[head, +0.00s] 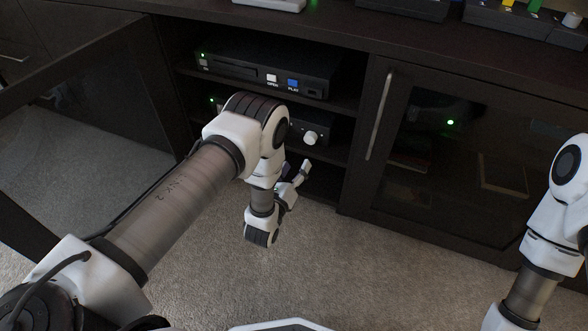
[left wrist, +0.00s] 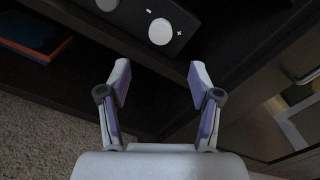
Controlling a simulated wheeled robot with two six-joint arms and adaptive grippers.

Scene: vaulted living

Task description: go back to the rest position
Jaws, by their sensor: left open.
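My left gripper (head: 295,179) is in front of the open middle bay of a dark cabinet, low near the bottom shelf. In the left wrist view the left gripper (left wrist: 158,80) has its two fingers spread apart with nothing between them. My left arm reaches in from the left across the head view. My right arm comes in at the right edge of the head view; its gripper is not in view.
The cabinet's left glass door (head: 90,125) stands open; its right glass door (head: 470,165) is shut. A player (head: 265,72) and a unit with a white knob (head: 310,137) sit on shelves. Books (left wrist: 35,45) lie on the bottom shelf. Carpet (head: 350,270) in front is clear.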

